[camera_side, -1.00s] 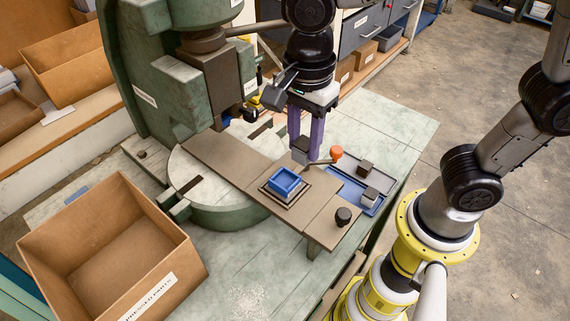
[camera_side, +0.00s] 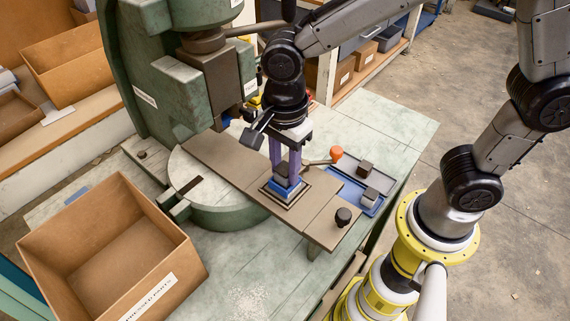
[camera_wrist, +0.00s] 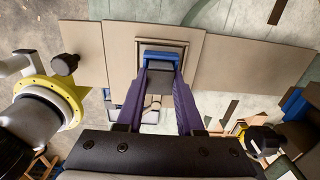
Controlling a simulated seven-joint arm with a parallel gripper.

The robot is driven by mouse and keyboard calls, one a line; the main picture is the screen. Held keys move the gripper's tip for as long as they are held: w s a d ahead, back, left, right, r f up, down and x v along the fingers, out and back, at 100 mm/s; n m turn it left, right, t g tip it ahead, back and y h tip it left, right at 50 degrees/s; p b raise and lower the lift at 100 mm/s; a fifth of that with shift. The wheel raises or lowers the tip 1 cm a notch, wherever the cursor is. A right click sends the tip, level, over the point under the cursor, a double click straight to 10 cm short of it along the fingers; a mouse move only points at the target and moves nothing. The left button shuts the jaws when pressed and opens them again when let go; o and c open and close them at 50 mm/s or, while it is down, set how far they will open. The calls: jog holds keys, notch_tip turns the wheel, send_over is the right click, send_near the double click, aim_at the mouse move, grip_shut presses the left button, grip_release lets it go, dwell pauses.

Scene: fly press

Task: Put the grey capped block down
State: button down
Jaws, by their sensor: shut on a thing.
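The grey capped block (camera_side: 283,182) is between the fingertips of my gripper (camera_side: 286,178), which is shut on it. In the wrist view the block (camera_wrist: 161,77) shows between the purple fingers (camera_wrist: 161,80). The block is at the blue open-topped holder (camera_side: 285,193), on a dark square base on the brown slide plate. The holder (camera_wrist: 160,56) also shows just beyond the block in the wrist view. The fingers hide part of the holder, and I cannot tell whether the block touches its floor.
A blue tray (camera_side: 350,197) with two small blocks lies right of the plate. A lever with an orange knob (camera_side: 336,153) stands close to my fingers. A black knob (camera_side: 343,216) is on the plate's near end. The green press (camera_side: 180,90) rises behind; a cardboard box (camera_side: 165,285) stands left.

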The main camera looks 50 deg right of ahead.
aim_at(285, 172)
jog(key=c, duration=0.5)
grip_release()
jog(key=shift+f, duration=0.1)
jog(key=shift+c, duration=0.2)
notch_tip(285, 172, up, 12)
jog(key=s+d+f+n+t, duration=0.1)
jog(key=s+d+n+t, duration=0.1)
jog(key=s+d+n, duration=0.3)
jog(key=s+d+n+t, duration=0.3)
jog(key=s+d+n, duration=0.3)
jog(key=d+n, duration=0.5)
jog(key=shift+s+f+n+t, duration=0.2)
jog(key=shift+f+n+t, duration=0.15)
jog(key=shift+n, duration=0.65)
